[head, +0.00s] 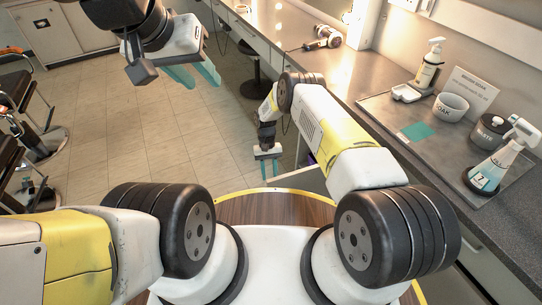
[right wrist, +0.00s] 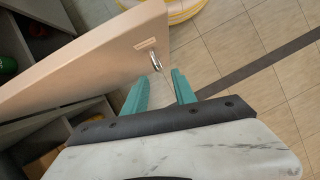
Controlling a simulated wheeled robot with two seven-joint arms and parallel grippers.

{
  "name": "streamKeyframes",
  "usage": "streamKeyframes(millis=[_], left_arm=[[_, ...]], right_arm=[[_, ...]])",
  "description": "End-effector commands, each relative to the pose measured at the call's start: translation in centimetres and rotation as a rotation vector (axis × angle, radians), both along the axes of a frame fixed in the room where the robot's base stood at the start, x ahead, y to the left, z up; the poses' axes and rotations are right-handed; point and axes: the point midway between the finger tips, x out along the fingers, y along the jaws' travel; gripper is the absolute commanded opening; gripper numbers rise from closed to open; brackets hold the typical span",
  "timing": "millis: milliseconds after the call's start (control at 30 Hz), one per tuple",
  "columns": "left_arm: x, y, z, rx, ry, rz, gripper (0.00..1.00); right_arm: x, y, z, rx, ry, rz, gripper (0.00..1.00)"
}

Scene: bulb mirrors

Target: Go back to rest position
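My left gripper (head: 206,84) is in the upper left of the head view, raised over the tiled floor. Its two teal fingers are apart and nothing shows between them. My right gripper (head: 267,171) hangs low beside the counter in the head view, its fingers pointing down.
Chairs (head: 38,140) stand at left; the middle floor is clear.

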Motion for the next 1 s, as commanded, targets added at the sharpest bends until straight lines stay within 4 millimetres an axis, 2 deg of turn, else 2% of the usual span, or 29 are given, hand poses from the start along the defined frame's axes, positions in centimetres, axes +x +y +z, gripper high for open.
streamKeyframes(millis=[133, 567, 667, 767, 867, 1000], left_arm=[[0.0, 0.0, 0.0, 0.000, 0.000, 0.000, 0.36], [0.0, 0.0, 0.0, 0.000, 0.000, 0.000, 0.36], [0.0, 0.0, 0.0, 0.000, 0.000, 0.000, 0.36], [0.0, 0.0, 0.0, 0.000, 0.000, 0.000, 0.36], [0.0, 0.0, 0.0, 0.000, 0.000, 0.000, 0.36], [0.0, 0.0, 0.0, 0.000, 0.000, 0.000, 0.36]], right_arm=[[0.3, 0.1, 0.7, 0.000, 0.000, 0.000, 0.33], [0.3, 0.0, 0.7, 0.000, 0.000, 0.000, 0.33], [0.9, 0.0, 1.8, 0.004, -0.010, -0.003, 0.33], [2.5, -0.3, 4.9, 0.017, -0.038, -0.009, 0.33], [4.5, -0.9, 10.1, 0.037, -0.084, -0.019, 0.33], [6.5, -2.3, 18.6, 0.066, -0.159, -0.034, 0.33]])
